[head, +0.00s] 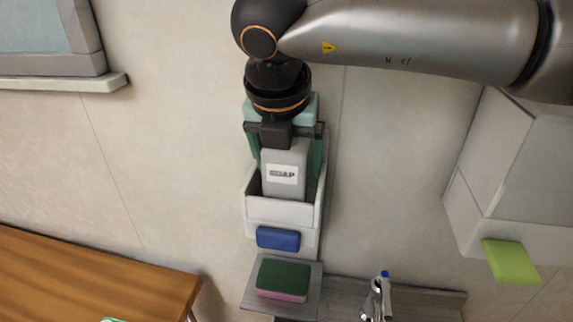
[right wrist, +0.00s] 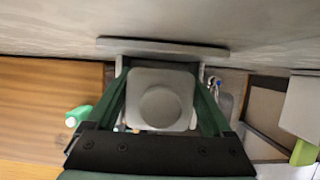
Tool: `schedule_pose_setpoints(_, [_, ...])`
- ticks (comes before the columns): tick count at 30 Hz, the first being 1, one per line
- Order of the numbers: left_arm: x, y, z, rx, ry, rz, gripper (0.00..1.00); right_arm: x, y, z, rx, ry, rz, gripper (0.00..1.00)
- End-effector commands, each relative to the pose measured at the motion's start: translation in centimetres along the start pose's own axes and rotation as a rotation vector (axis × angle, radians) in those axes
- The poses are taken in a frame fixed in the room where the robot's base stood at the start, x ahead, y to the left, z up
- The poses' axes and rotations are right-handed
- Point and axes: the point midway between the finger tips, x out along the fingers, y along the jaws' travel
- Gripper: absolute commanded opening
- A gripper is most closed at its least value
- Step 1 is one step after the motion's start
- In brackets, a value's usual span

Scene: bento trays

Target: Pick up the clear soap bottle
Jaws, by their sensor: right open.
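A grey, opaque-looking bottle (head: 284,183) with a white "SOAP" label stands upright in a white wall holder (head: 283,212). I see no plainly clear bottle. My right gripper (head: 287,155) points down over the bottle from above, its green fingers open on either side of it. In the right wrist view the bottle's square top with a round disc (right wrist: 160,103) lies between the spread fingers of the right gripper (right wrist: 163,80). Whether a finger touches the bottle cannot be told. The holder's front hides the bottle's lower part. My left gripper is not in view.
A blue sponge (head: 278,239) is on the holder's front. A green and pink sponge (head: 283,278) lies on a shelf below, near a faucet (head: 378,297). A wooden table (head: 90,280) is at left; a white box (head: 520,165) with a lime-green block (head: 510,262) is at right.

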Motion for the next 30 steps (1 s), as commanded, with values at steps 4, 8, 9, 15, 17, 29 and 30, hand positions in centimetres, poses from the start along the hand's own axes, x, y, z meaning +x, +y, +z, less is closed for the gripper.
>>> schedule_pose_setpoints(4, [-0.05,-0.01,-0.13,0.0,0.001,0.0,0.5,0.54,-0.03,0.0,0.0,0.0,0.0,0.85])
schedule_pose_setpoints(8, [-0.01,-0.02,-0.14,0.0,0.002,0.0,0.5,0.53,-0.02,0.0,0.0,0.0,0.0,0.85])
schedule_pose_setpoints(9, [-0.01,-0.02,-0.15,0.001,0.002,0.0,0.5,0.52,-0.02,0.0,0.0,0.0,0.0,0.83])
schedule_pose_setpoints(15, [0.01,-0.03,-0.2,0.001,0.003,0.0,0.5,0.49,-0.01,0.0,0.0,0.0,0.0,0.6])
schedule_pose_setpoints(17, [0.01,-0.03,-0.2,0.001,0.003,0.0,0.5,0.48,-0.01,0.0,0.0,-0.001,0.0,0.54])
schedule_pose_setpoints(29, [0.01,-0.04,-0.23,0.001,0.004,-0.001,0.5,0.45,0.0,0.01,0.0,-0.001,0.001,0.23])
schedule_pose_setpoints(30, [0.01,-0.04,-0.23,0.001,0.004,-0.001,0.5,0.45,0.0,0.01,0.0,-0.001,0.001,0.23])
